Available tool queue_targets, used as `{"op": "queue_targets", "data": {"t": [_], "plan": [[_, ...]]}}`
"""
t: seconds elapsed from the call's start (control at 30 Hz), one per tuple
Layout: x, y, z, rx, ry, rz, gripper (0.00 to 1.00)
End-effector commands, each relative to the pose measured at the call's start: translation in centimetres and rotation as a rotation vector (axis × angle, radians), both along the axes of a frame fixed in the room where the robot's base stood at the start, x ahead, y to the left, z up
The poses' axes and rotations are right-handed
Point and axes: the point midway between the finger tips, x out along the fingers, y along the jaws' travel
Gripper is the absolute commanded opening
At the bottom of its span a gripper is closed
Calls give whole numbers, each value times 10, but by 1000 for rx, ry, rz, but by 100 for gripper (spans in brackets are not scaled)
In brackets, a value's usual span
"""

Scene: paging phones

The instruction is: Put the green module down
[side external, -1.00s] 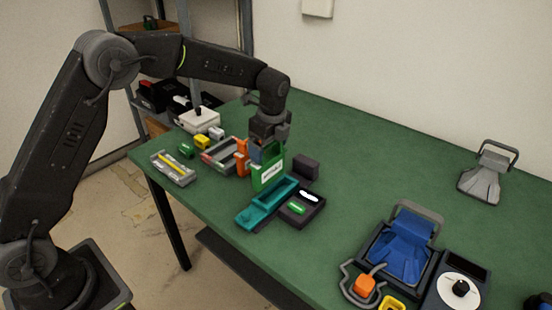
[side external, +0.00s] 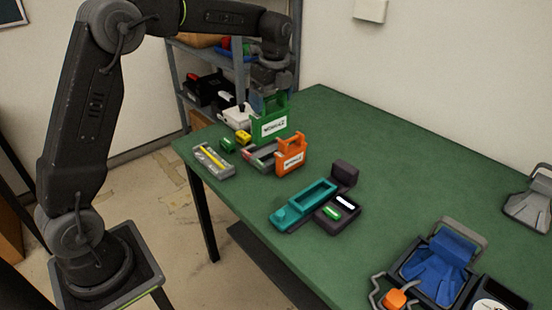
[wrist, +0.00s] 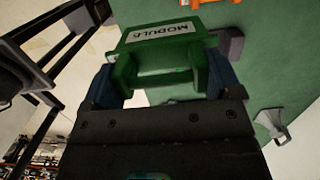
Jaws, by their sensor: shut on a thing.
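The green module (side external: 273,124), with a handle on top and a white label reading MODULE, is upright in my gripper (side external: 270,100). In the wrist view my gripper's blue fingers (wrist: 165,84) are shut on the green module (wrist: 160,50) from both sides. In the side view the module stands over or just behind the grey rack (side external: 258,157); its lower edge overlaps the rack, and I cannot tell whether it touches. The orange module (side external: 291,158) stands at the rack's right end. The teal tray (side external: 318,191) is empty, in front and to the right.
A dark device (side external: 340,214) with a green light sits beside the teal tray, with a dark block (side external: 345,173) behind. Small green (side external: 227,144) and yellow blocks (side external: 243,137) and a grey tray (side external: 213,160) lie left of the rack.

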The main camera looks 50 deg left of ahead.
Motion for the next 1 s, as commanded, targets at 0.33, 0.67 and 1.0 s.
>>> {"op": "queue_targets", "data": {"t": [0.33, 0.67, 1.0], "plan": [[10, 98, 1, 0, -4, 8, 35], [4, 172, 1, 2, -5, 4, 35], [5, 168, -52, 1, -3, -1, 35]]}}
